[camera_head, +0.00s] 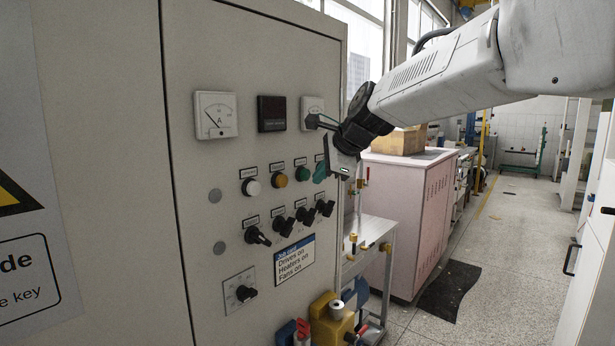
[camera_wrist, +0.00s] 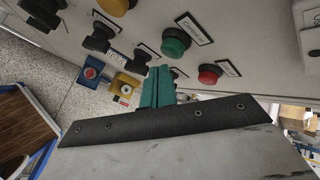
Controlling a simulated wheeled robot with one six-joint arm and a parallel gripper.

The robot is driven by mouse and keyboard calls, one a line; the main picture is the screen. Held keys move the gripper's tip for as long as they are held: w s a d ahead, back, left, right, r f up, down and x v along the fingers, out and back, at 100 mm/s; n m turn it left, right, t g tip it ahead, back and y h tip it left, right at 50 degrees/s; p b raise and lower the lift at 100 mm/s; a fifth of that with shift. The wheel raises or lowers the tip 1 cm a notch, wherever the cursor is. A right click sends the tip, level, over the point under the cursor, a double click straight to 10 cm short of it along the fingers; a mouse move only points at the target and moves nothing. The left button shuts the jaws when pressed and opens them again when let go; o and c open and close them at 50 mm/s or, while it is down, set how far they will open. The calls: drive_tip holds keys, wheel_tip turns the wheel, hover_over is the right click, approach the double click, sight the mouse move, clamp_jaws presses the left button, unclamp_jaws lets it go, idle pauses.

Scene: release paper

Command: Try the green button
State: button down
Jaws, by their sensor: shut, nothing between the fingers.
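The green button (camera_head: 302,174) is on a pale grey control panel (camera_head: 120,150), in a row with a white button (camera_head: 251,187) and a yellow button (camera_head: 278,181). The green button shows large in the wrist view (camera_wrist: 175,42), with a red button (camera_wrist: 209,74) beside it. My gripper (camera_head: 320,172) is close to the panel, just right of the green button in the head view, and hides the red button there. Its teal fingers (camera_wrist: 160,73) are shut and empty, just below the green button in the wrist view. I cannot tell whether they touch the panel.
Black rotary switches (camera_head: 257,238) sit below the buttons, with a larger knob (camera_head: 246,293) lower down. Meters (camera_head: 215,114) are above. A label (camera_head: 294,259) lists drivers, heaters and fans on. A pink cabinet (camera_head: 405,215) stands right of the panel, with open floor (camera_head: 510,260) beyond.

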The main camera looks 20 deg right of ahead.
drive_tip(key=shift+w, duration=0.1)
drive_tip(key=shift+w+a, duration=0.2)
drive_tip(key=shift+w+a, duration=0.3)
drive_tip(key=shift+w, duration=0.1)
idle(1.0)
drive_tip(key=shift+s+d, duration=0.1)
drive_tip(key=shift+s, duration=0.05)
drive_tip(key=shift+s+d, duration=0.4)
drive_tip(key=shift+s, duration=0.2)
drive_tip(key=s+d, duration=0.1)
drive_tip(key=s, duration=0.1)
drive_tip(key=s+d, duration=0.2)
idle(0.6)
idle(0.5)
